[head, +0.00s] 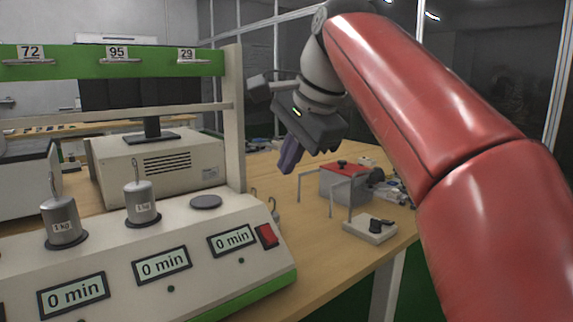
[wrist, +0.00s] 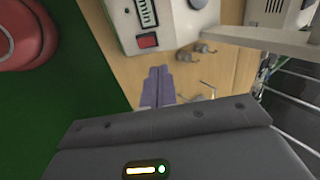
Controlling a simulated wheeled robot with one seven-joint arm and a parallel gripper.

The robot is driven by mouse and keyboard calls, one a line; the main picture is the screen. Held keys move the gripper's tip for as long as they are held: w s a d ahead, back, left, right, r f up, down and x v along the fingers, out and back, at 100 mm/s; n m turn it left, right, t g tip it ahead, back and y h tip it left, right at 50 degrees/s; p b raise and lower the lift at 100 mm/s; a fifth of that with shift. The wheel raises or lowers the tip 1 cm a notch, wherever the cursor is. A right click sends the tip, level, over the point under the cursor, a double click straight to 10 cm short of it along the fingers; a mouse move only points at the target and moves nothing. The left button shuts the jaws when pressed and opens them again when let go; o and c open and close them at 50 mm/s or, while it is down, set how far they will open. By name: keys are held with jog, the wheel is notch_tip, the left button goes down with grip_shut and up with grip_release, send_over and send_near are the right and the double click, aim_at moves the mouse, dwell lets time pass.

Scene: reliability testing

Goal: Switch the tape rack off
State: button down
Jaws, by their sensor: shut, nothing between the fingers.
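The tape rack (head: 190,225) fills the left of the head view, a pale sloped console with a green base edge and several "0 min" displays. A red rocker switch (head: 266,235) sits at the right end of its front panel. In the wrist view the switch (wrist: 148,41) shows at the top, on the rack's end (wrist: 172,18). I cannot tell which way the rocker is pressed. My gripper (head: 285,171) is shut and empty, above the table to the right of the rack's post, apart from the switch. Its purple fingers (wrist: 158,70) also show in the wrist view.
Two 1 kg weights (head: 62,222) (head: 143,203) stand on the rack beside a bare round pad (head: 205,202). Hooked weights (wrist: 205,47) lie right of the rack. A red-topped box (head: 343,183) and a small knob box (head: 369,229) are on the wooden table (head: 325,250).

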aim_at(271, 238)
dwell(0.3)
jog(key=shift+a+f+g+h+p, duration=0.1)
jog(key=shift+g+h+p, duration=0.55)
jog(key=shift+g, duration=0.55)
jog(key=shift+f, duration=0.1)
jog(key=b+x, duration=0.6)
jog(key=x, duration=0.8)
jog(key=shift+s, duration=0.1)
